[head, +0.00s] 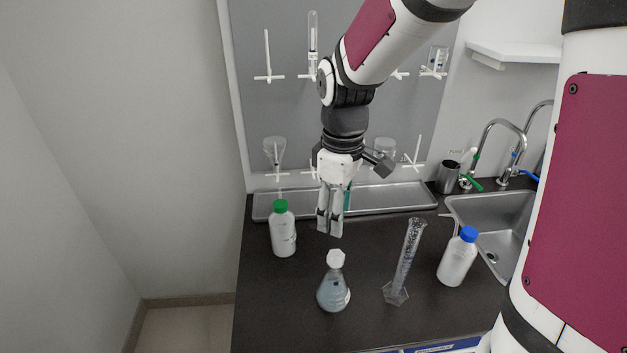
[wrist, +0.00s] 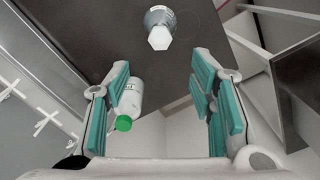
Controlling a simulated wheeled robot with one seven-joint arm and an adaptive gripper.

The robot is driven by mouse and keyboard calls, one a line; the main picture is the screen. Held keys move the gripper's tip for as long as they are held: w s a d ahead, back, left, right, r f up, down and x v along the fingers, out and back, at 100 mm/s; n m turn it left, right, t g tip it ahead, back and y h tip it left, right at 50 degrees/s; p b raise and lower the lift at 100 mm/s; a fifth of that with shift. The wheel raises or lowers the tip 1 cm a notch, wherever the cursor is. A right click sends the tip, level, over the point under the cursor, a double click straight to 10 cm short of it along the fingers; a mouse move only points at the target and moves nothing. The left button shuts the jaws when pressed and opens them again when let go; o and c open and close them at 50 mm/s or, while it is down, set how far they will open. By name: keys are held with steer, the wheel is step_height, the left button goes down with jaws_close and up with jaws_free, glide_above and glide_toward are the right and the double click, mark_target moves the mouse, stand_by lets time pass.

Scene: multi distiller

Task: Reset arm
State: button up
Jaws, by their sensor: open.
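My arm hangs down over the dark counter (head: 300,320) from the upper right in the head view. My gripper (head: 330,230) points downward above the back part of the counter, between the green-capped bottle and the flask. In the wrist view my gripper (wrist: 165,100) has its teal-padded fingers spread wide apart, with nothing held between them. The green-capped bottle (head: 282,236) stands left of my gripper; it also shows near the left finger in the wrist view (wrist: 130,98). The flask (head: 333,293) with a white stopper stands in front of my gripper, apart from it.
A clear graduated cylinder (head: 404,262) and a blue-capped bottle (head: 457,260) stand to the right. The sink (head: 510,225) with faucets is farther right. A metal tray (head: 395,196) and a grey peg board (head: 270,110) with glassware are behind my gripper.

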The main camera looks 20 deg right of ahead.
steer(key=s+r+m+t, duration=0.5)
steer(key=s+r+m, duration=0.4)
steer(key=s+r, duration=0.4)
steer(key=shift+s+t, duration=0.3)
steer(key=shift+s, duration=0.9)
steer(key=shift+d, duration=0.1)
